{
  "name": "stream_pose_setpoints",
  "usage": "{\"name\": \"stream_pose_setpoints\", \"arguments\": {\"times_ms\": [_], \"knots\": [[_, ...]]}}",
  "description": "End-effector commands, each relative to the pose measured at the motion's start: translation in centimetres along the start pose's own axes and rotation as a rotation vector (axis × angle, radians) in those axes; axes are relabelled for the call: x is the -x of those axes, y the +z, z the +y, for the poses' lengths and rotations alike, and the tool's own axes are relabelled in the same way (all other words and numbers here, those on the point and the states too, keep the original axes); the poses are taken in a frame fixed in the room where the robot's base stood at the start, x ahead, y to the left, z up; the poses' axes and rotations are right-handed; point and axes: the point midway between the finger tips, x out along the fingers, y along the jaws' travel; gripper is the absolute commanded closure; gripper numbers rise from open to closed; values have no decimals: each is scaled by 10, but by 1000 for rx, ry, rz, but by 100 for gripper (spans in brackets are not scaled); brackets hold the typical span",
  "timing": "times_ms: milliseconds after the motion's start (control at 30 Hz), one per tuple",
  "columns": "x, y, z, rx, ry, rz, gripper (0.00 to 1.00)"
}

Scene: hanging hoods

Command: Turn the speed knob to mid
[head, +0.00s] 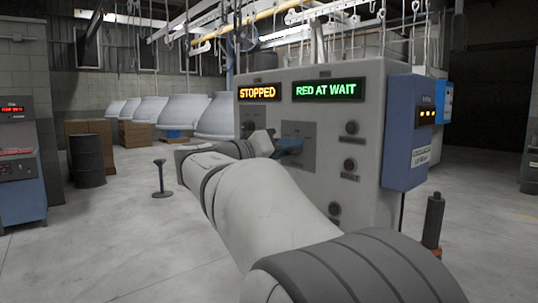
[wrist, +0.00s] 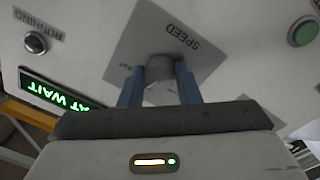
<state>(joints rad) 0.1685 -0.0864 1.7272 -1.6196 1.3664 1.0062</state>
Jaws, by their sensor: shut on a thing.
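The speed knob (wrist: 160,66) is a grey round knob on a darker square plate (wrist: 132,47) marked SPEED in the wrist view, which shows the panel upside down. My gripper (wrist: 159,83) has its two blue fingers on either side of the knob, shut on it. In the head view my gripper (head: 290,146) is at the plate (head: 297,129) on the front of the grey control cabinet (head: 360,103). The knob is hidden there. I cannot read the knob's setting; most plate labels are hidden or too small.
The cabinet displays read STOPPED (head: 258,93) in amber and RED AT WAIT (head: 327,90) in green. Buttons (head: 352,128) sit right of the plate. In the wrist view, a RUNNING lamp (wrist: 35,42) and a green button (wrist: 303,32) flank it. Open floor lies left.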

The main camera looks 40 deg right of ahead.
Motion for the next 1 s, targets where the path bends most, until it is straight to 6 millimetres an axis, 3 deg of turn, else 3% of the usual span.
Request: {"name": "stream_pose_setpoints", "arguments": {"times_ms": [400, 1000], "knots": [[0, 1, 0, 266, 0, 13, 93], [0, 0, 1, 338, -1, 17, 93]]}}
